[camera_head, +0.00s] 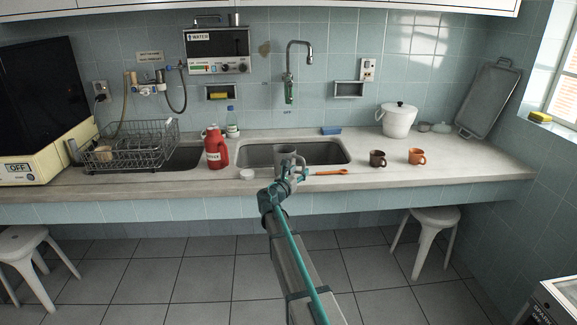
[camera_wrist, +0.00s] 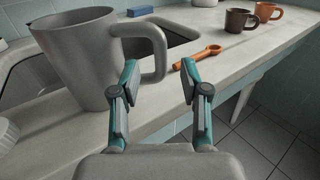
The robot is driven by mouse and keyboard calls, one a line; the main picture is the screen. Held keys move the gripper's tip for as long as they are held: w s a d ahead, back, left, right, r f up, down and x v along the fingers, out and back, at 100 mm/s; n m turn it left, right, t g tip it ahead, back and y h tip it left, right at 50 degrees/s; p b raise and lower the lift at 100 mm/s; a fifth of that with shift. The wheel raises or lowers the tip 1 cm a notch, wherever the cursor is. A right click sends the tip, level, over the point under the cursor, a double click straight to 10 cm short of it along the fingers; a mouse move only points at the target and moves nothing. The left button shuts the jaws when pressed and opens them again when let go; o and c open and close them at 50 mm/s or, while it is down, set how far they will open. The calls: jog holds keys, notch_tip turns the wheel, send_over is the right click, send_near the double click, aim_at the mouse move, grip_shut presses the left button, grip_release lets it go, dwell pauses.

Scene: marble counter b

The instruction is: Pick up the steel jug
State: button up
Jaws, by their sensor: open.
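The steel jug (camera_wrist: 85,62) is a grey tapered vessel with a large loop handle (camera_wrist: 152,48) on its right side. In the wrist view it stands upright on the counter front at the left, close to my gripper. In the head view the jug (camera_head: 284,154) is small, at the front edge of the sink and partly behind my gripper (camera_head: 294,171). My gripper (camera_wrist: 158,84) is open, its teal and grey fingers spread below the handle in the wrist view. The left finger overlaps the jug's side near the handle's lower end; I cannot tell whether they touch.
An orange spoon-like tool (camera_head: 328,172) lies right of the jug. A brown mug (camera_head: 377,159) and an orange mug (camera_head: 416,157) stand farther right. A red flask (camera_head: 215,150) and a small white tub (camera_head: 247,174) are left. The sink (camera_head: 325,152) opens behind.

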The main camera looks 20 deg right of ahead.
aim_at(303, 167)
jog(key=x, duration=0.4)
jog(key=shift+w+d+p, duration=0.25)
jog(key=shift+d+p, duration=0.05)
grip_shut()
jog(key=shift+r, duration=0.1)
